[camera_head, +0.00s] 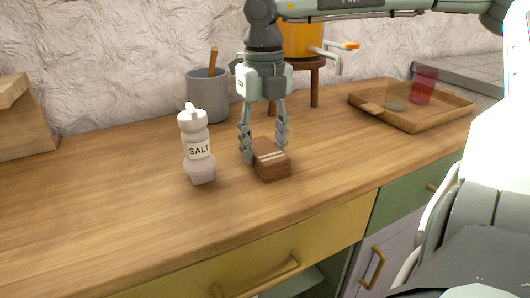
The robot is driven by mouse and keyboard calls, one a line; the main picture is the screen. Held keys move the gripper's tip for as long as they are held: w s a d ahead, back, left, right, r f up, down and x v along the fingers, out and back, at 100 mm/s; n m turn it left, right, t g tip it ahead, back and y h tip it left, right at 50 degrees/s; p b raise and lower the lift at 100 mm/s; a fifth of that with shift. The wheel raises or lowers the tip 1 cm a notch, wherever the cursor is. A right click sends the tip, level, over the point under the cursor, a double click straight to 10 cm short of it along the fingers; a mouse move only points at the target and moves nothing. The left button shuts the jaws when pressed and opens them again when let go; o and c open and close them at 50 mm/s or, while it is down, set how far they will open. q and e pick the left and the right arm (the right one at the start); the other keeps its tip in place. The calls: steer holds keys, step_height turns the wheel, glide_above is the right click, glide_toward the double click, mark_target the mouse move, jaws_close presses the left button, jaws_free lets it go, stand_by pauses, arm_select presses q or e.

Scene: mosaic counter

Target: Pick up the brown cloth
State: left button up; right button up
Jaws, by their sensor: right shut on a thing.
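The brown cloth (270,165) is a small folded block with pale stripes, on or just above the wooden counter in the middle of the view. I cannot tell if it touches the wood. My right gripper (264,152) points down from above and is shut on the brown cloth, a finger at either side. The fingers hide part of its back edge. My left gripper is not in view.
A white salt shaker (197,150) stands close left of the gripper. Behind are a grey crock (208,97) with a wooden utensil and an orange dispenser (300,40) on a wooden stand. A wooden tray (440,117) with a red cup (423,86) lies right. The front-left counter (90,200) is clear.

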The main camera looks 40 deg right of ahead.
steer(key=shift+r, duration=0.1)
step_height(320, 180, up, 15)
step_height(320, 180, up, 12)
steer(key=p, duration=0.1)
glide_above(264, 149)
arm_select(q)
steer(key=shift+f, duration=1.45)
arm_select(e)
steer(key=shift+r, duration=0.45)
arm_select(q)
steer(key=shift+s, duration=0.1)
